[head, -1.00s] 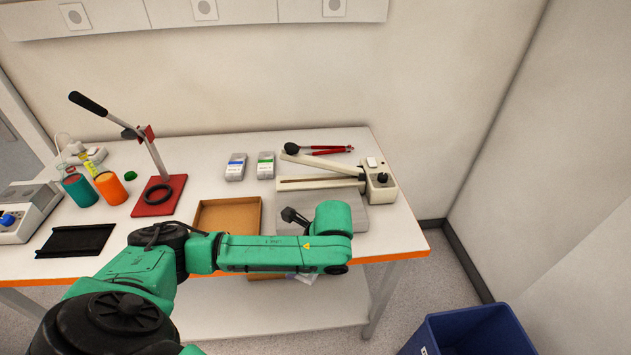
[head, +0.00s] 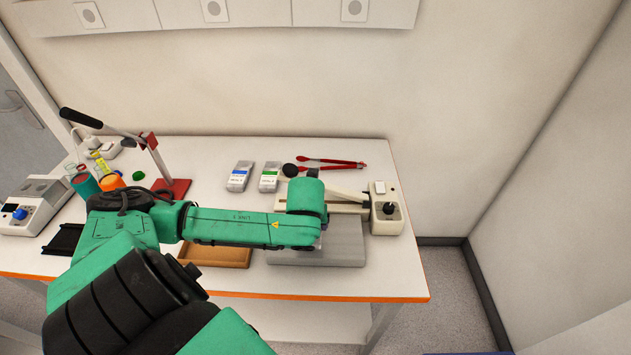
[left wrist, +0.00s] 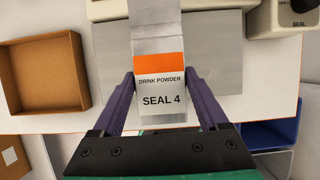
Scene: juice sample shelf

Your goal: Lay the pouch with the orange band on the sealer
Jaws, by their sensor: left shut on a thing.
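The pouch with the orange band (left wrist: 158,64) is silver with a white label reading "DRINK POWDER SEAL 4". My left gripper (left wrist: 160,84) is shut on it, one purple finger along each side edge. In the left wrist view the pouch is above the grey plate (left wrist: 215,80) at the sealer's front, its far end towards the sealer. I cannot tell whether it touches. The sealer (head: 386,214) is beige with a long arm and a knob box, and its box shows in the left wrist view (left wrist: 285,17). In the head view my arm hides the gripper and part of the sealer.
A brown open tray (head: 222,255) lies left of the grey plate. Two small labelled packs (head: 239,177) and red tongs (head: 330,162) lie behind. A red lever press (head: 172,188) stands further left. The table's orange front edge (head: 330,297) is close.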

